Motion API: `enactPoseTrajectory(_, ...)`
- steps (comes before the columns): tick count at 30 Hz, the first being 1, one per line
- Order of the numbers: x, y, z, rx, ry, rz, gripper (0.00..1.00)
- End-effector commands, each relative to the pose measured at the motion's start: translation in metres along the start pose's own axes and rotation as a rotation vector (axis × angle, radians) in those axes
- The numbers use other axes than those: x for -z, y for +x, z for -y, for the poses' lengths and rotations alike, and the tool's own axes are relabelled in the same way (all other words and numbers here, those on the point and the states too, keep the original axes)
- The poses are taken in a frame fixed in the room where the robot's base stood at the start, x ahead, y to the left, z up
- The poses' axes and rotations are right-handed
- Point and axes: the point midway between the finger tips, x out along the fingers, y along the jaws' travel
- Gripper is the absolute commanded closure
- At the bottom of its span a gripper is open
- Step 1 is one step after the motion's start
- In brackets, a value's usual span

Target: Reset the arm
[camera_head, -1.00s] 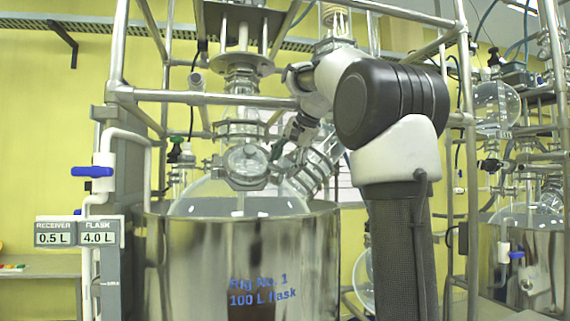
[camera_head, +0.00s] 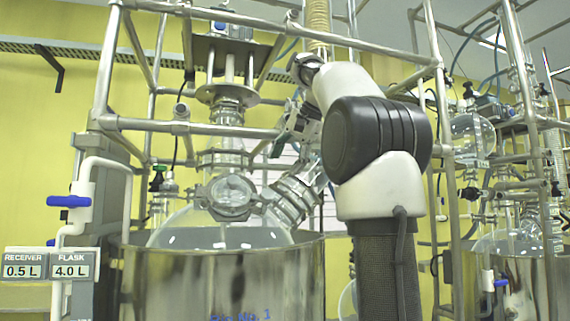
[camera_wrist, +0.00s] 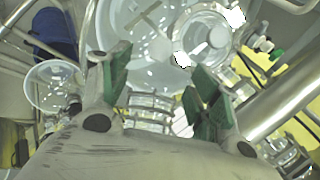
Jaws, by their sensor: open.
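My arm stands at the right of the near reactor in the head view, bent at its black and white elbow. My gripper (camera_head: 298,128) shows small in the head view, in front of the reactor's glass neck and partly hidden by my arm. In the wrist view my gripper (camera_wrist: 158,92) is open, its two green-padded fingers apart with nothing between them. The glass flask (camera_head: 215,236) of the reactor sits in a steel vessel (camera_head: 225,285). Glass parts of the reactor (camera_wrist: 185,40) lie beyond the fingers in the wrist view.
Steel frame tubes (camera_head: 185,127) cross in front of and around the glass, close to my arm. A blue-handled valve (camera_head: 69,201) and a display reading 0.5 L and 4.0 L (camera_head: 50,268) stand at left. A second reactor (camera_head: 515,260) stands at right.

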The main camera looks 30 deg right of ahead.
Motion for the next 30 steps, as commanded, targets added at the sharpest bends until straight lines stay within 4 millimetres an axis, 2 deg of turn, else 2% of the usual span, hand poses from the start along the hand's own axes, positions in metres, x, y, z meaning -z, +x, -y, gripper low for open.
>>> enactPoseTrajectory(11,-0.003,0.002,-0.002,-0.003,-0.010,0.002,0.38)
enactPoseTrajectory(14,-0.018,0.010,-0.013,-0.020,-0.055,0.012,0.38)
enactPoseTrajectory(16,-0.038,0.021,-0.030,-0.044,-0.121,0.024,0.38)
enactPoseTrajectory(20,-0.088,0.051,-0.084,-0.104,-0.306,0.054,0.38)
enactPoseTrajectory(23,-0.128,0.077,-0.137,-0.150,-0.470,0.081,0.38)
enactPoseTrajectory(27,-0.183,0.116,-0.223,-0.208,-0.712,0.131,0.38)
enactPoseTrajectory(30,-0.214,0.141,-0.281,-0.239,-0.868,0.166,0.38)
